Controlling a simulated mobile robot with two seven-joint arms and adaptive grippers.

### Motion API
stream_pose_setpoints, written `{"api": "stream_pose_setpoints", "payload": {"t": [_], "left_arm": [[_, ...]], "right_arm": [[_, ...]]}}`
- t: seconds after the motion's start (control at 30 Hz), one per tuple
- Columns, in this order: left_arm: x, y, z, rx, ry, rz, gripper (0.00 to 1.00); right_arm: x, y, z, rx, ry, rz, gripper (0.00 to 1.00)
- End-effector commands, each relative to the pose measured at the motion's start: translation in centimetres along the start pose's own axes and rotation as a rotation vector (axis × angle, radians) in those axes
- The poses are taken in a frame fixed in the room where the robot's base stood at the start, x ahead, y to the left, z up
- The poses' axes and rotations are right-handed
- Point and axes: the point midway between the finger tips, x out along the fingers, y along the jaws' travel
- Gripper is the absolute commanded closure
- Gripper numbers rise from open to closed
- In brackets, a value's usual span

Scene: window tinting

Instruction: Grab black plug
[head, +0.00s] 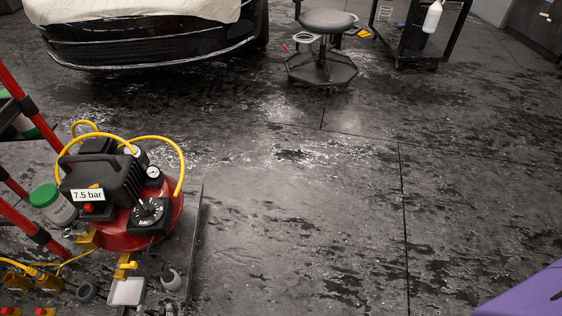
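I cannot make out a black plug for certain. A small dark round piece (87,292) lies among yellow and black cable fittings (17,280) at the lower left, and I cannot tell whether it is the plug. A red and black air compressor (102,187) with yellow hoses stands just above them. It has a "7.5 bar" label, a dial and a gauge. Neither of my grippers is in view.
A red ladder-like frame (28,115) and a green-lidded tub (52,206) stand at the left. A car (150,45), a wheeled stool (325,50) and a black cart (415,40) are at the back. A purple surface (530,295) juts in lower right. The middle floor is clear.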

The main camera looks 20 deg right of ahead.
Motion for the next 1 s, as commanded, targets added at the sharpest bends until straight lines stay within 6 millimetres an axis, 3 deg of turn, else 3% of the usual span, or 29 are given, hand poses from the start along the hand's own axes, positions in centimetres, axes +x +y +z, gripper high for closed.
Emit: {"api": "stream_pose_setpoints", "payload": {"t": [0.03,0.2,1.0], "left_arm": [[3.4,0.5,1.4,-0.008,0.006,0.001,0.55],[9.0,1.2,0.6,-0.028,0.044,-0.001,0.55],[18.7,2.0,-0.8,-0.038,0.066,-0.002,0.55]], "right_arm": [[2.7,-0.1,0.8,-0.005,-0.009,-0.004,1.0],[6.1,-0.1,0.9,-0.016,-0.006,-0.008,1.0],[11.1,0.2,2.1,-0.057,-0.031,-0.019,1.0]]}}
